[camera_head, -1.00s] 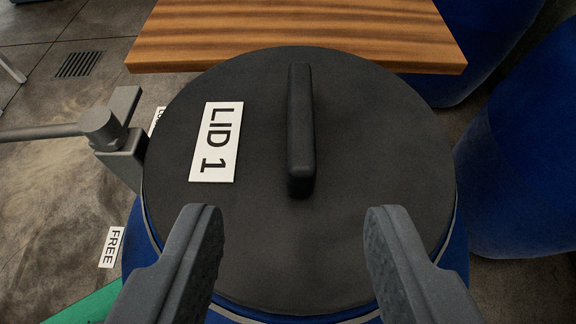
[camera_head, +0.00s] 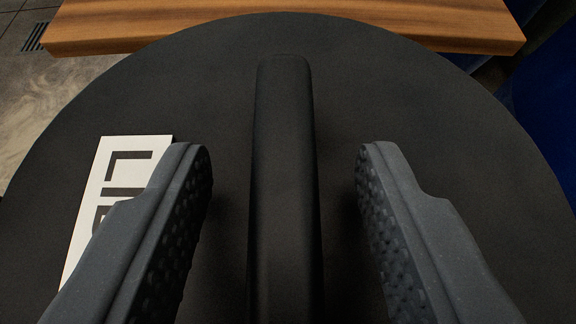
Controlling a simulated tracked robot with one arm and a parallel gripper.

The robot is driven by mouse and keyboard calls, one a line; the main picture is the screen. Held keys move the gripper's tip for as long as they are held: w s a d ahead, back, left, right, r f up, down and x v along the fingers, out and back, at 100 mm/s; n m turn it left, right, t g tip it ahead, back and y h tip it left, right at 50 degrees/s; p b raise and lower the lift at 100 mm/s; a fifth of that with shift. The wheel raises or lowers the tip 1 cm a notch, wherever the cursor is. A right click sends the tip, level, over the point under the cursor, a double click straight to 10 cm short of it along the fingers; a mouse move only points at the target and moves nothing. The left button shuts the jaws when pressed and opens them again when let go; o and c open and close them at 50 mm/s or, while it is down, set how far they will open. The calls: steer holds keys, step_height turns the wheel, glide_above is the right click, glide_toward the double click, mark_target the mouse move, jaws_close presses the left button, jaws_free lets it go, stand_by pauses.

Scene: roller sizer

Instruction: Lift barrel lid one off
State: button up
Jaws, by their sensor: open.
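The black barrel lid one (camera_head: 400,90) fills most of the view, with its white label (camera_head: 112,165) at the left, partly hidden by a finger. A raised black bar handle (camera_head: 284,170) runs up the middle of the lid. My gripper (camera_head: 283,155) is open, with one finger on each side of the handle and a visible gap on both sides. The handle's near end runs out of the bottom of the picture. The barrel under the lid is hidden.
A wooden board (camera_head: 300,25) lies beyond the lid's far edge. A blue barrel (camera_head: 550,110) shows at the right edge. Grey floor with a drain grate (camera_head: 37,38) shows at the upper left.

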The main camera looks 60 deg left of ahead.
steer(key=shift+w+a+f, duration=0.15)
steer(key=shift+a+f, duration=0.05)
steer(key=shift+a, duration=0.15)
jaws_close()
steer(key=shift+r, duration=0.15)
